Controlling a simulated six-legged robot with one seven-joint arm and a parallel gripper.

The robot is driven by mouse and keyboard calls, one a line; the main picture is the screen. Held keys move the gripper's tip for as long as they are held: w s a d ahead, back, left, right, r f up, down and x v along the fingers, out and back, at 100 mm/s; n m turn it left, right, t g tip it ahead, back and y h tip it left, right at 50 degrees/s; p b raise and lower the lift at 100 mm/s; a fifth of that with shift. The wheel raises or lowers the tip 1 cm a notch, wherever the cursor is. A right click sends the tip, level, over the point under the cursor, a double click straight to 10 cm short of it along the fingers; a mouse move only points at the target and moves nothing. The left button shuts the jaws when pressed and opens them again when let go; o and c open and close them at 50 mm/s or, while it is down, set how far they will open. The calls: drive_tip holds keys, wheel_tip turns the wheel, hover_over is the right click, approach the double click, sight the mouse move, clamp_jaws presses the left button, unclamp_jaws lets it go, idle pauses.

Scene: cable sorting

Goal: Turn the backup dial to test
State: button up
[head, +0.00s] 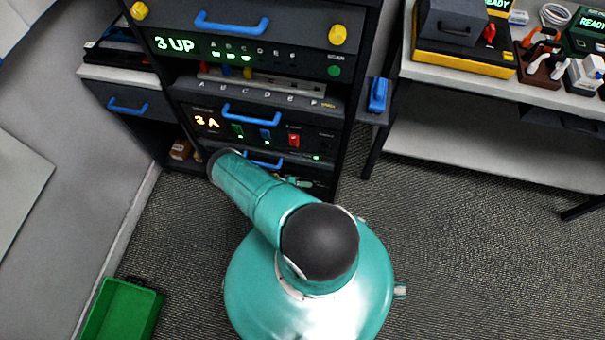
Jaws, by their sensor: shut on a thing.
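The dark equipment rack (345,110) stands at the upper middle with stacked panels. Its top panel reads "3 UP" in green, and a lower panel reads "3 A" in orange. The lowest panel, with a blue handle (262,160), is partly covered by my teal arm. Small pale and green shapes show beside the arm there, too small to make out. I cannot pick out the backup dial or its setting. My arm reaches from the bottom middle up to the rack's lower part. My gripper is not visible; the arm hides that area.
A red switch (293,140) is on the "3 A" panel. A grey drawer cabinet (110,95) stands left of the rack. A workbench (480,85) with devices is at the upper right. A green bin (122,312) sits on the floor at lower left. The carpet at right is clear.

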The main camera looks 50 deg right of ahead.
drive_tip(key=shift+w+g, duration=0.1)
drive_tip(key=shift+g, duration=0.2)
idle(0.4)
drive_tip(key=o, duration=1)
drive_tip(key=v, duration=1.3)
drive_tip(key=shift+w+a, duration=0.1)
drive_tip(key=shift+a, duration=0.35)
